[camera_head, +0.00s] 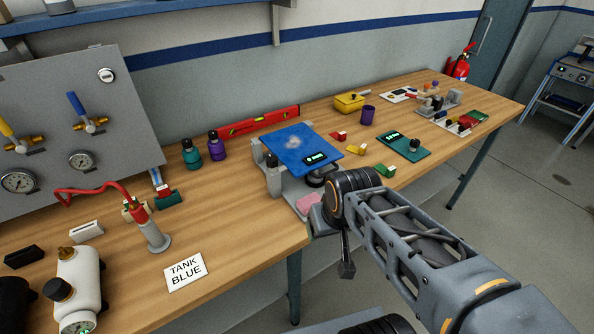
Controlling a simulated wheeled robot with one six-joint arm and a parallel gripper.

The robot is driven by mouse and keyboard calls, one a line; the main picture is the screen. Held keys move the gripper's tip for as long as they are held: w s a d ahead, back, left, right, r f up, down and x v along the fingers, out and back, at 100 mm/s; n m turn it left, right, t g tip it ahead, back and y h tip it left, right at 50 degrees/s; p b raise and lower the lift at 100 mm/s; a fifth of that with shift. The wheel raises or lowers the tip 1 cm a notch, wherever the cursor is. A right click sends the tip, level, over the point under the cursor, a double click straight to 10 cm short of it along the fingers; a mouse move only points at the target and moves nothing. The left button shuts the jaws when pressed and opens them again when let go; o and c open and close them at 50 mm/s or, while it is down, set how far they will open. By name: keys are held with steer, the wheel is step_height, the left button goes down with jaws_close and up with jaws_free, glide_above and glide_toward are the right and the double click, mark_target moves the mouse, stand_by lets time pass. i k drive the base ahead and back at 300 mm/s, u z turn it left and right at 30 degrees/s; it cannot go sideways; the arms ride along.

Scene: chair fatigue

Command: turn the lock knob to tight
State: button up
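A test rig stands near the table's front edge, with a tilted blue plate (296,143) on a grey frame (273,182). A black knob (271,160) tops the left post of the frame, and another dark round part (315,179) sits under the plate. I cannot tell which of them is the lock knob, nor read any tight mark. My arm reaches in from the lower right, and its black wrist joint covers the rig's right front. A dark narrow piece hangs below that joint at the table edge. My gripper's fingers cannot be made out.
A pink pad (309,201) lies by the rig's base. Left are bottles (191,154), a TANK BLUE card (186,271) and a white tank (79,282).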

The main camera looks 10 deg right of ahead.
mark_target(271, 161)
steer(key=z, duration=1.85)
steer(key=k, duration=1.15)
steer(key=u, duration=1.6)
steer(key=i, duration=0.5)
steer(key=u, duration=0.05)
